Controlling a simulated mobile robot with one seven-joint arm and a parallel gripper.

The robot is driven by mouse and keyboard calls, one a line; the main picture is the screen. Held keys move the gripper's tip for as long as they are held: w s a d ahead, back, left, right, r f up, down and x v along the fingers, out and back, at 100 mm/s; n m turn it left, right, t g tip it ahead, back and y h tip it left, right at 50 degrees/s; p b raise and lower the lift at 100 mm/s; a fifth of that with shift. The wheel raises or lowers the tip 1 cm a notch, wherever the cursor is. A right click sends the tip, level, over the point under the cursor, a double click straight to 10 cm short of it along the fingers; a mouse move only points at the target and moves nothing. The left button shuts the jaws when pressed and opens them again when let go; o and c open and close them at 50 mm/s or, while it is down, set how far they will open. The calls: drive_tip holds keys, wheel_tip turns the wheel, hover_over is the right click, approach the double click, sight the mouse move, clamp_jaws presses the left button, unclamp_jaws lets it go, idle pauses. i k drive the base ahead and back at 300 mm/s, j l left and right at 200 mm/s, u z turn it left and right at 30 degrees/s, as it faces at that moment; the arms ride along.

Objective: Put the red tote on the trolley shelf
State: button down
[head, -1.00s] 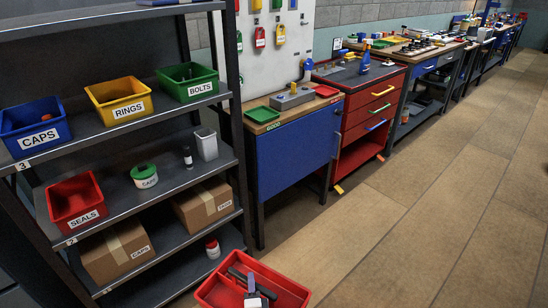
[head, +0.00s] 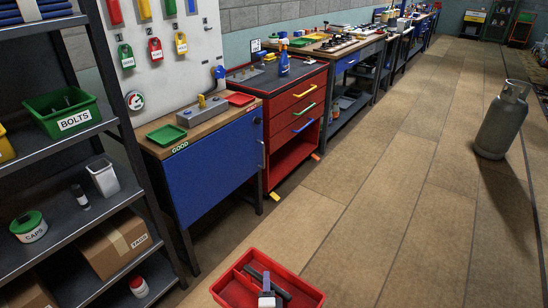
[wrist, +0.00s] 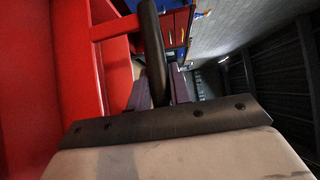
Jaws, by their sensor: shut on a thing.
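The red tote (head: 299,284) is a shallow open box with a dark handle, at the bottom middle of the head view. My gripper (head: 266,282) is at the tote's middle, shut on its handle. In the wrist view the dark handle (wrist: 151,45) stands between my two fingers (wrist: 158,88), with the red tote wall (wrist: 80,80) at the left. The tote seems held up in front of me; its underside is hidden.
A dark shelf rack at the left holds a green BOLTS bin (head: 68,112) and a cardboard box (head: 115,247). A blue cabinet (head: 212,170) and a red drawer cabinet (head: 292,115) stand behind. A grey gas cylinder (head: 502,122) stands at the right. The floor (head: 400,190) between is clear.

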sight(272, 166)
drive_tip(key=i+l+z, duration=0.3)
drive_tip(key=i+z, duration=0.3)
drive_tip(key=i+l+z, duration=0.1)
drive_tip(key=i+z, duration=0.25)
drive_tip(key=i, duration=2.05)
drive_tip(key=i+l, duration=0.1)
drive_tip(key=i, duration=0.75)
drive_tip(key=i+l+u, duration=0.1)
drive_tip(key=i+u, duration=0.25)
drive_tip(key=i+l+u, duration=0.35)
drive_tip(key=i, duration=0.2)
drive_tip(key=i+l+u, duration=0.35)
drive_tip(key=i+j, duration=0.1)
